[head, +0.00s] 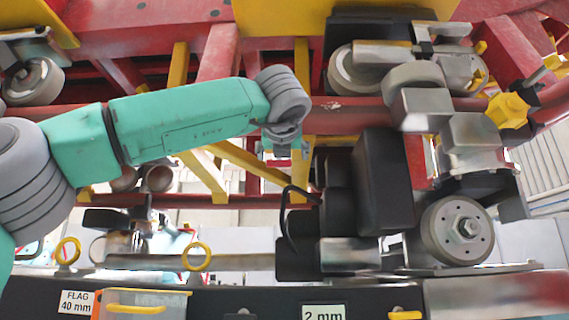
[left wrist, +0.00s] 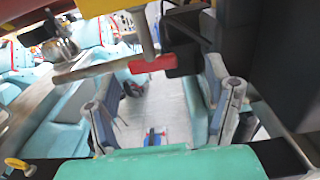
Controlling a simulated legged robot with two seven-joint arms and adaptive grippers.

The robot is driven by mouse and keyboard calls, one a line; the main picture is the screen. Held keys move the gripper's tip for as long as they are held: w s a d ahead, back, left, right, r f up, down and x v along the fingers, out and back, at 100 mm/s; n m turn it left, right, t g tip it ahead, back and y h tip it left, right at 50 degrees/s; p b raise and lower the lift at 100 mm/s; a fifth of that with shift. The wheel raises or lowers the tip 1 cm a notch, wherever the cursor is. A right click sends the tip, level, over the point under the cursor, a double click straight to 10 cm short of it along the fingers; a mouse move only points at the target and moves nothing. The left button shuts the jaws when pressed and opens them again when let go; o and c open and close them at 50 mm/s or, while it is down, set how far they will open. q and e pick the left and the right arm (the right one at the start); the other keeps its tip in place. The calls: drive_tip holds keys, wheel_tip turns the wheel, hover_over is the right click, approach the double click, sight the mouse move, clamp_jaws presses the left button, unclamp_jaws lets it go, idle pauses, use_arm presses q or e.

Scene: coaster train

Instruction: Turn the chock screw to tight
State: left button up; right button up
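I cannot identify the chock screw with certainty. A yellow lobed knob (head: 508,110) sits at the right of the head view, beside a red beam, and may be its handle. My left arm comes in from the left in teal and ends at a grey wrist joint (head: 283,98). Below the wrist, a short teal part is visible near the black blocks (head: 385,180). My right gripper is not in view.
A grey wheel (head: 458,230) with a central bolt stands at the lower right; another wheel assembly is above. Red and yellow frame beams cross behind my arm. Labels (head: 76,301) and (head: 324,313) mark the front edge. Dark blocks (left wrist: 285,60) crowd the left wrist view's right.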

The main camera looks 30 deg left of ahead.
use_arm(q)
drive_tip(key=v, duration=0.7)
drive_tip(key=shift+w, duration=0.1)
